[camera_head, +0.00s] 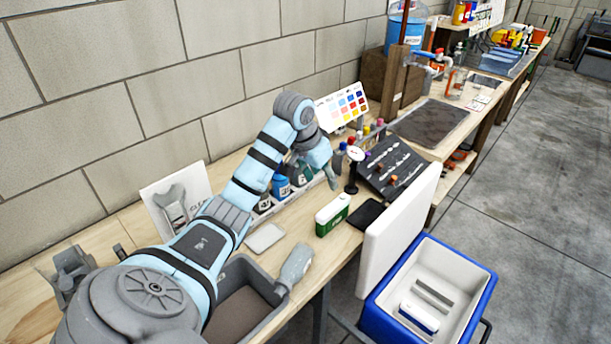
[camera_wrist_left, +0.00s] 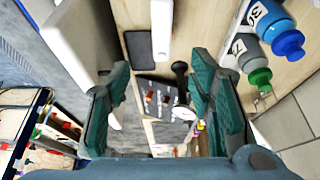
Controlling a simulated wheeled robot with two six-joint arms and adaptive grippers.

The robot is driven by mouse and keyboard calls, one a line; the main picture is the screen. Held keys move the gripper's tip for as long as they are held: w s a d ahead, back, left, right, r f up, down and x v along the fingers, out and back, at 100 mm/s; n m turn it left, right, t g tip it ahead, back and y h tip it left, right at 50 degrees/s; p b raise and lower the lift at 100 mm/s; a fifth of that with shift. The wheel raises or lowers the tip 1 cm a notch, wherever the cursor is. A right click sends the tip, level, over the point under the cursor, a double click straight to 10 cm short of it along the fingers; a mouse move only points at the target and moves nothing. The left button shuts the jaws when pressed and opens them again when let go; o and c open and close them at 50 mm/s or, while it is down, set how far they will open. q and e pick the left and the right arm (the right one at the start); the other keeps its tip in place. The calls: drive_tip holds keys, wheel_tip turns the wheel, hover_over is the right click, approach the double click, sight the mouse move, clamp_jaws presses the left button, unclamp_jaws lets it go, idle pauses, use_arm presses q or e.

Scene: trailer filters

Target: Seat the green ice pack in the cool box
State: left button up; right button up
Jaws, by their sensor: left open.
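The green ice pack (camera_head: 333,217), with a white top and green side, stands on the workbench near its front edge. Its white top shows at the upper middle of the left wrist view (camera_wrist_left: 162,28). The cool box (camera_head: 481,302) is blue with a white lining, below the bench at the lower right, its white lid (camera_head: 400,232) raised. A white-and-blue block (camera_head: 418,316) sits inside near a grey slot (camera_head: 433,291). My left gripper (camera_head: 328,172) is above the bench behind the ice pack, open, with nothing between its fingers (camera_wrist_left: 160,105). My right gripper is out of view.
A black pad (camera_head: 367,214) lies between the ice pack and the lid. A dark tool board (camera_head: 392,168) and several bottles (camera_head: 281,186) stand nearby. A grey bin (camera_head: 236,270) and a white tile (camera_head: 264,238) are left of the pack.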

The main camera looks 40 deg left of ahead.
use_arm(q)
approach(333, 206)
drive_tip(key=shift+b+x, duration=0.6)
drive_tip(key=shift+x, duration=0.55)
drive_tip(key=shift+w+f, duration=0.1)
drive_tip(key=shift+f, duration=0.25)
drive_tip(key=b+x, duration=0.1)
drive_tip(key=x, duration=0.3)
drive_tip(key=shift+w+f, duration=0.2)
drive_tip(key=shift+w, duration=0.05)
drive_tip(key=shift+w+f, duration=0.2)
drive_tip(key=shift+f, duration=0.15)
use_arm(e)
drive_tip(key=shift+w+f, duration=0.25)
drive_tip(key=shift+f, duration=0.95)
use_arm(q)
drive_tip(key=shift+s+r, duration=0.15)
drive_tip(key=shift+f+p, duration=0.25)
drive_tip(key=shift+p, duration=0.05)
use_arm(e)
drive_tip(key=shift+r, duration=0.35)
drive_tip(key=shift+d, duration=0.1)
